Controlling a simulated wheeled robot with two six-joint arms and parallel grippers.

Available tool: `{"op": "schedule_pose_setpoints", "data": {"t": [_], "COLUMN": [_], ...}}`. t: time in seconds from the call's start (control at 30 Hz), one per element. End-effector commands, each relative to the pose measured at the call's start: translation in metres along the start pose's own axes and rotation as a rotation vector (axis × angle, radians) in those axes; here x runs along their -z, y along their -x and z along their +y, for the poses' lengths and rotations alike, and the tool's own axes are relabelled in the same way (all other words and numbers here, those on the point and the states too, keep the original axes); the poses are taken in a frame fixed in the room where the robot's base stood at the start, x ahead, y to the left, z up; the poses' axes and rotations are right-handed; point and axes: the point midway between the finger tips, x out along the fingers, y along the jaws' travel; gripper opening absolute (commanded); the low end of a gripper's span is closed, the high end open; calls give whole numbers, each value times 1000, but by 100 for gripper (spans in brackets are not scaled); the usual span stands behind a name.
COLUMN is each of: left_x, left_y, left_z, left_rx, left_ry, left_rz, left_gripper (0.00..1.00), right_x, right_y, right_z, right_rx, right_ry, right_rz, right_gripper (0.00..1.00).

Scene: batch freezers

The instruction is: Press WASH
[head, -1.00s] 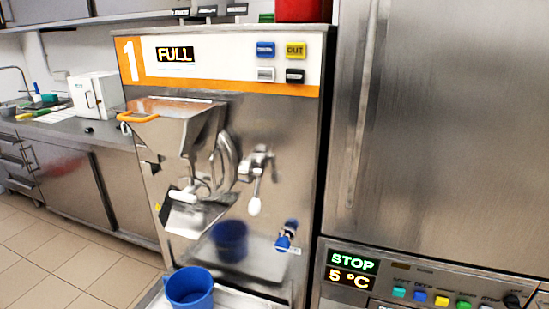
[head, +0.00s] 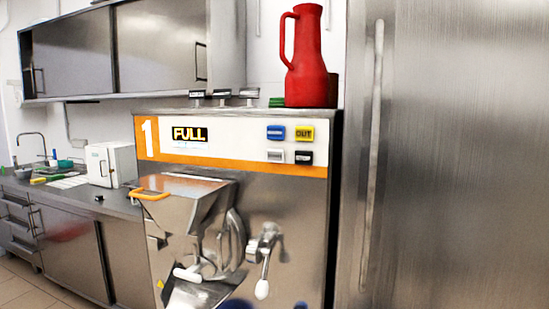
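The batch freezer front panel (head: 235,145) carries a large "1" and a display (head: 189,134) reading FULL. Right of the display are a blue button (head: 275,132), a yellow button (head: 304,133) labelled OUT, a grey button (head: 275,156) and a black button (head: 303,158). The lettering on the blue, grey and black buttons is too small to read, so I cannot tell which one says WASH.
A red jug (head: 307,62) stands on top of the freezer. Below the panel are a steel hopper (head: 185,200) and a dispensing handle (head: 264,250). A tall steel cabinet (head: 450,150) stands right. A counter with a white box (head: 110,163) lies left.

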Motion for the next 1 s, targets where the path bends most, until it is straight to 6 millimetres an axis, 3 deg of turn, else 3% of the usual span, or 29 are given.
{"op": "schedule_pose_setpoints", "data": {"t": [0.07, 0.4, 1.0], "left_x": [0, 0, 1], "left_y": [0, 0, 0], "left_z": [0, 0, 0], "left_rx": [0, 0, 0], "left_ry": [0, 0, 0], "left_rz": [0, 0, 1], "left_gripper": [43, 0, 0], "right_x": [0, 0, 0], "right_y": [0, 0, 0], "right_z": [-1, -2, -2], "right_rx": [1, 2, 2], "right_ry": [0, -1, -1], "right_rz": [0, 0, 0], "right_gripper": [36, 36, 36]}}
